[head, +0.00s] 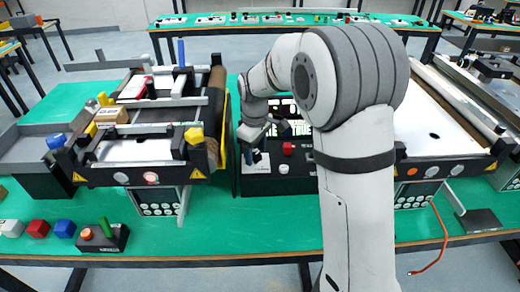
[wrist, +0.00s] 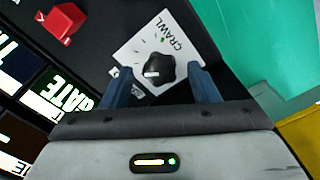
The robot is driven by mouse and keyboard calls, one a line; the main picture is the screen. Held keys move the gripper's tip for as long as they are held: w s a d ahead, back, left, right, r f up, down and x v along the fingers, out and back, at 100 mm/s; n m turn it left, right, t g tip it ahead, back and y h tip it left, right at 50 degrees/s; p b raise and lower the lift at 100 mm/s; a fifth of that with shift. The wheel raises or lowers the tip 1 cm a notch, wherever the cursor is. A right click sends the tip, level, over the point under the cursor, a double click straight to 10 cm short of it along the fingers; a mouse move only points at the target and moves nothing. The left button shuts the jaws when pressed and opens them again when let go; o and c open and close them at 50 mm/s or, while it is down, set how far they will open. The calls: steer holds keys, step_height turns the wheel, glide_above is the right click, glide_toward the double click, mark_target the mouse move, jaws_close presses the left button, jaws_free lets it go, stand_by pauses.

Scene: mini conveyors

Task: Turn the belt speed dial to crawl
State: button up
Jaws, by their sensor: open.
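The belt speed dial (wrist: 159,64) is a black lobed knob on a white plate (wrist: 128,50) marked CRAWL, with a green dot beside the word. A white mark shows on the knob's lower left side in the wrist view, on the side away from the green dot. My gripper (wrist: 158,75) is open, with one blue finger on each side of the knob. I cannot tell whether the fingers touch it. In the head view my gripper (head: 254,152) is over the black control panel (head: 275,186), and it largely hides the dial.
A red block-shaped control (wrist: 62,22) and lit GATE label (wrist: 70,98) are near the dial. A conveyor (head: 140,150) stands left of the panel, another (head: 440,135) to the right. Colored blocks and a button box (head: 100,238) lie at the front left of the green table.

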mark_target(255, 155)
step_height(255, 155, up, 8)
steer(key=shift+f, duration=0.1)
stand_by(0.4)
